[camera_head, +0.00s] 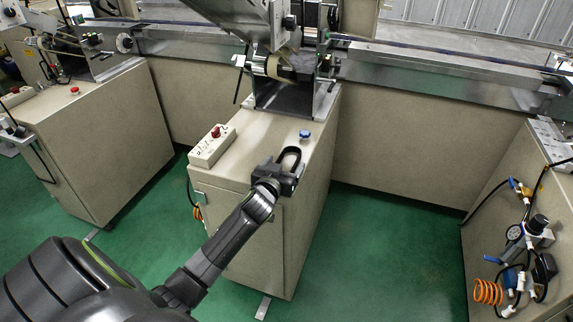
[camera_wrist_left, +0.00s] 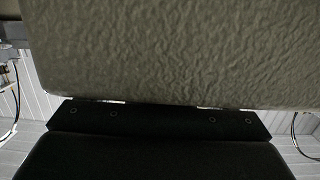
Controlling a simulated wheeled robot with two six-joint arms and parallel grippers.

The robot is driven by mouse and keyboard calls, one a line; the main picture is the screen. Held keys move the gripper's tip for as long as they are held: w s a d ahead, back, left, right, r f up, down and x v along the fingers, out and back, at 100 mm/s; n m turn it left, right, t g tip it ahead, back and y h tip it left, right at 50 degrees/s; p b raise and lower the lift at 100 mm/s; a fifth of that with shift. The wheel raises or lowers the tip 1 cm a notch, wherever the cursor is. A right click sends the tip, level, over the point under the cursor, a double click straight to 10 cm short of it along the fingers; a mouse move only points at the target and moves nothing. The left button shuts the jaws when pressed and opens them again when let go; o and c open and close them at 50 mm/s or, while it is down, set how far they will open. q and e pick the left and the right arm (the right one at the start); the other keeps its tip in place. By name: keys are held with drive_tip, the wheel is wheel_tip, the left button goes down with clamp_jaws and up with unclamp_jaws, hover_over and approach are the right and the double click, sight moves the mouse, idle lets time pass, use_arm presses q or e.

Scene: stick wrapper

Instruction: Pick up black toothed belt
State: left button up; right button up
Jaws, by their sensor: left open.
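A black loop, which looks like the toothed belt (camera_head: 291,151), lies on the beige top of the middle cabinet near its front edge. Its teeth are too small to make out. My left gripper (camera_head: 282,171) is open right at the near side of this loop and covers part of it. I cannot tell whether they touch. In the left wrist view, a rough beige surface fills the upper part and my dark gripper body the lower part. No belt shows there. My right gripper is not in view.
Air hoses and a gauge (camera_head: 515,233) are at right. Green floor is clear between cabinets.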

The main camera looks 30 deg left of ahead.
use_arm(q)
drive_tip(key=c, duration=1.1)
drive_tip(key=shift+o, duration=0.2)
